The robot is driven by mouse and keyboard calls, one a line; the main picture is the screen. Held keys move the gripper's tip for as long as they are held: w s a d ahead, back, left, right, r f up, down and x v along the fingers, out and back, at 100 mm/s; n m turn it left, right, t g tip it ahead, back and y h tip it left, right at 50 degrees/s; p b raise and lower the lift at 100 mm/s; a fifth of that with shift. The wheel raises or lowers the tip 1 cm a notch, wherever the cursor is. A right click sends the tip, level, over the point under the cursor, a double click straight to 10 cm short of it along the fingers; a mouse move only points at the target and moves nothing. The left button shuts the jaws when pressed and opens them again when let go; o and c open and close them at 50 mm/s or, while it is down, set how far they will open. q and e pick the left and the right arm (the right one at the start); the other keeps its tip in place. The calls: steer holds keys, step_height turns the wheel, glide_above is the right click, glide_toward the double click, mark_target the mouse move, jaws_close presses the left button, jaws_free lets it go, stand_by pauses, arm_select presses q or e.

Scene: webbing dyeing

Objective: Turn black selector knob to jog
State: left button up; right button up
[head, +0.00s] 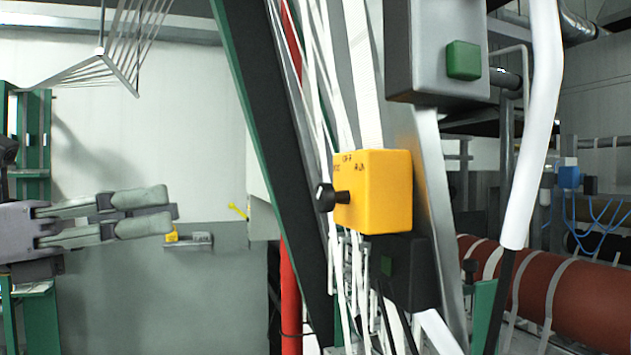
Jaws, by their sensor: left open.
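A yellow control box (385,195) is mounted on the machine frame near the middle of the head view. A black selector knob (326,198) sticks out from its left-facing side. Dark lettering is printed on the box around the knob; I can make out only parts of it, and which mark the knob points to I cannot tell. My left gripper (160,211) is at the left, its fingers pointing right toward the box. It is open and empty, well apart from the knob. My right gripper is not in view.
White webbing strands (312,90) hang close behind and beside the yellow box. A grey box with a green button (463,60) sits above right. A slanted dark beam (262,110) and a red pipe (290,290) stand left of the knob. Open space lies between gripper and beam.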

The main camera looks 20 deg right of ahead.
arm_select(q)
steer(key=s+r+m+y, duration=0.1)
steer(key=s+m+y, duration=0.1)
steer(key=p, duration=0.7)
glide_toward(318, 200)
steer(key=d, duration=0.8)
steer(key=shift+w+d, duration=0.1)
steer(key=shift+d, duration=0.05)
steer(key=shift+d+f+p, duration=0.15)
steer(key=shift+d+p, duration=0.2)
steer(key=shift+d, duration=0.35)
steer(key=shift+a, duration=0.1)
steer(key=shift+c, duration=0.3)
jaws_close()
